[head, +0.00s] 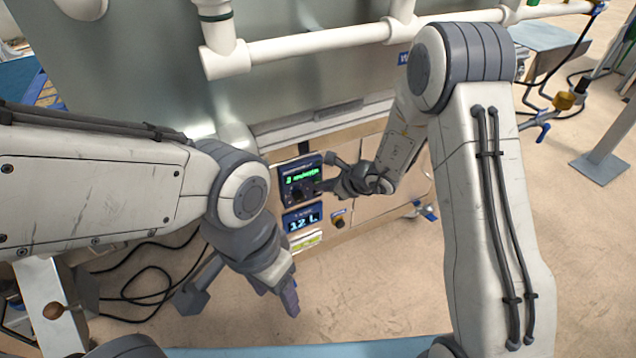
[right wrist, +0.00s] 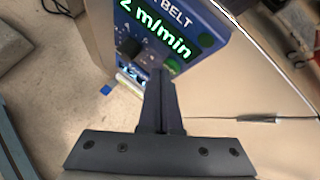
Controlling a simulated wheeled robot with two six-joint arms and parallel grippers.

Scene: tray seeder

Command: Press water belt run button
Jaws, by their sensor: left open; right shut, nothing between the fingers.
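The blue belt control panel (head: 288,172) is on the machine's front, with a green readout. In the right wrist view the panel (right wrist: 207,22) reads "BELT" and "2 m/min", with a dark knob (right wrist: 135,50) and a small green-lit button (right wrist: 172,66) below the readout. My right gripper (head: 322,186) is shut and empty, its tip at the panel's lower right. In the wrist view the shut fingers (right wrist: 160,78) end just below the button; I cannot tell whether they touch. My left gripper (head: 289,300) is open and empty, low in front of the machine.
A second blue display (head: 301,219) reading about "12 L" sits below the belt panel, with a dark knob (head: 339,222) to its right. White pipes (head: 320,44) cross the machine above. Black cables (head: 150,285) lie on the floor at left.

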